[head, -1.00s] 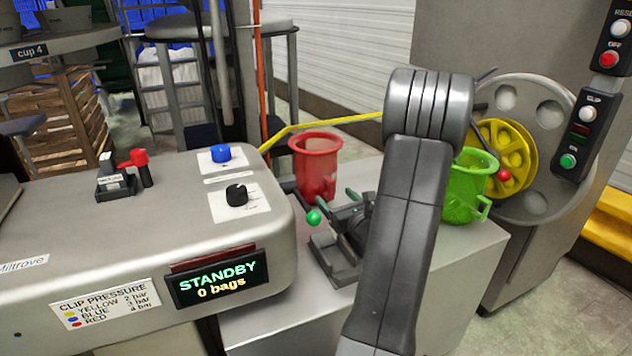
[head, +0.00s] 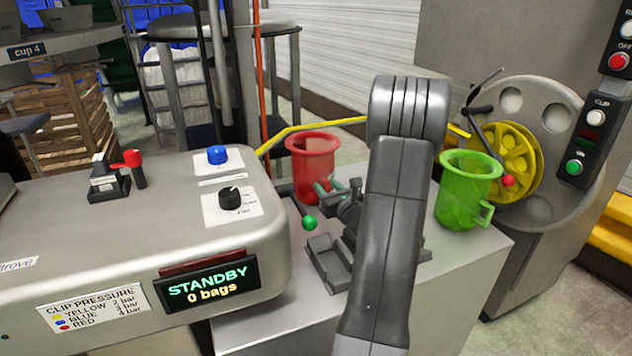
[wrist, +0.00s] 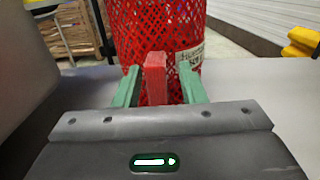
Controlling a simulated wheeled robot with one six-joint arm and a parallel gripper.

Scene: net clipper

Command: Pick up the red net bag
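The red net bag (head: 312,155) stands upright like a mug on the grey top, with a wide rim. In the wrist view the red mesh (wrist: 155,35) fills the upper middle, with a pale label at its right. Its red upright handle (wrist: 156,78) stands between the two green fingers of my gripper (wrist: 159,88). Gaps show on both sides of the handle, so the fingers are open around it. In the head view my gripper (head: 327,187) is at the bag's lower right, partly hidden by my arm.
A green net bag (head: 466,190) stands to the right on the same grey top (head: 465,265). A lever with a green knob (head: 310,223) is close in front of the red bag. The clipper housing (head: 130,230), reading STANDBY and 0 bags, is at the left.

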